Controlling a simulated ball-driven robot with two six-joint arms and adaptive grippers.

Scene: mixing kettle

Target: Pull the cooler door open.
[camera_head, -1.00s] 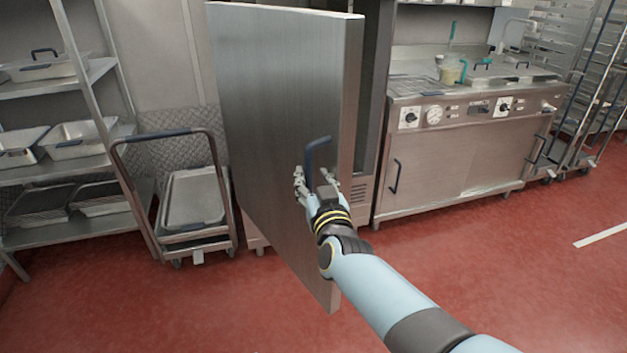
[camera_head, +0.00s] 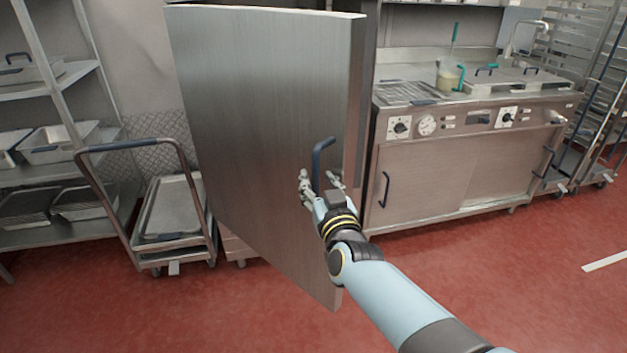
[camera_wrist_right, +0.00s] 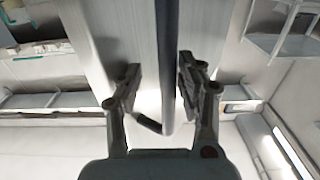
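The cooler door (camera_head: 255,100) is a tall brushed-steel slab at the centre of the head view. It stands swung out from the cooler, with its thick free edge at right. Its dark blue handle (camera_head: 318,160) is on the face near that edge. My right gripper (camera_head: 322,180) is at the handle, with one finger on each side. In the right wrist view the handle (camera_wrist_right: 169,60) runs between the open fingers, nearer the right one, with a clear gap to the left one. The cooler's inside is mostly hidden behind the door. My left gripper is not in view.
A trolley with trays (camera_head: 172,212) stands left of the door, and a shelf rack (camera_head: 75,75) is at far left. A steel cooking unit (camera_head: 455,160) stands to the right, with tall racks beyond. The red floor (camera_head: 480,270) is clear in front.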

